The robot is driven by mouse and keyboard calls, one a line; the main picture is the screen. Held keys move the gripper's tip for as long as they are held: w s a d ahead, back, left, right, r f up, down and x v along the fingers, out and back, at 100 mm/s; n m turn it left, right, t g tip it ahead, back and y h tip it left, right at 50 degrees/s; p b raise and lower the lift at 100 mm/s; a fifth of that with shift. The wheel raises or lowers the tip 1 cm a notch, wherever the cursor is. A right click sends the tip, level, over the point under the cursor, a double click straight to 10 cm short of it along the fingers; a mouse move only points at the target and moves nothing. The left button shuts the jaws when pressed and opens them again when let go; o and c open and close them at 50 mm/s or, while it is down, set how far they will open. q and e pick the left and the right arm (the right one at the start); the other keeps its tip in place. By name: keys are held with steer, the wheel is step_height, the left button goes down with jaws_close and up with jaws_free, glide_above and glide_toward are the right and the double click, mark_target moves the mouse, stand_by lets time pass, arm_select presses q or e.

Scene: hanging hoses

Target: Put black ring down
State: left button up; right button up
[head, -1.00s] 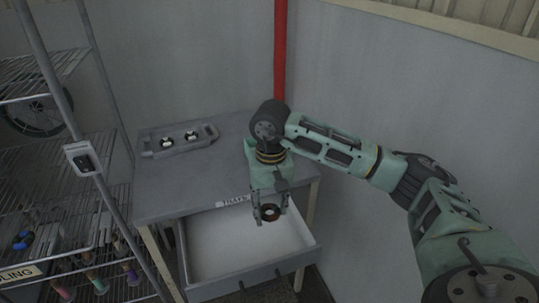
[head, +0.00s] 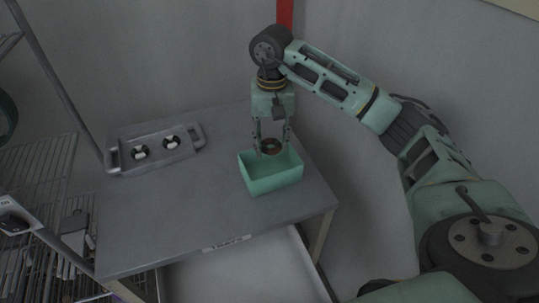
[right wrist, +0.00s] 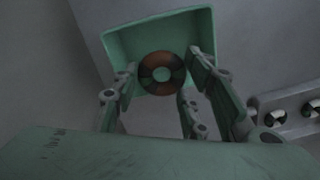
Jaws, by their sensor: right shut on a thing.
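A dark ring with brown-orange patches (head: 271,147) is held between the fingers of my right gripper (head: 272,143). The gripper points down and is shut on the ring. The ring is at or just above the opening of a green open-topped bin (head: 272,183) on the grey table. In the right wrist view the ring (right wrist: 147,80) lies between the fingertips (right wrist: 160,78), with the bin (right wrist: 120,43) behind it. I cannot tell how far the ring is from the bin floor. My left gripper is not in view.
A grey tray (head: 119,160) with two black-and-white rings lies at the table's back left. The table's front left (head: 165,225) is clear. A drawer (head: 240,280) is open below the table. A wire shelf (head: 38,170) stands at the left, a wall behind.

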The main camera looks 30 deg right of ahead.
steer(key=f, duration=0.1)
steer(key=f+p, duration=0.1)
steer(key=f, duration=0.3)
steer(key=shift+s+a+f, duration=0.1)
steer(key=shift+s+a, duration=0.2)
steer(key=shift+s, duration=0.1)
steer(key=shift+f, duration=0.4)
step_height(320, 180, down, 3)
steer(key=shift+w+f+p, duration=0.1)
steer(key=shift+f+p, duration=0.05)
steer(key=shift+p, duration=0.45)
steer(key=shift+d, duration=0.1)
steer(key=shift+f, duration=0.15)
steer(key=o, duration=0.7)
steer(key=shift+r, duration=0.3)
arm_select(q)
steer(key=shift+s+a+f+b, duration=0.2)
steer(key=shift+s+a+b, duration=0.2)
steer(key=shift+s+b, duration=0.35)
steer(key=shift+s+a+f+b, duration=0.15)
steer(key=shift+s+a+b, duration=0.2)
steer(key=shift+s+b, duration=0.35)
arm_select(e)
steer(key=shift+r, duration=5.9)
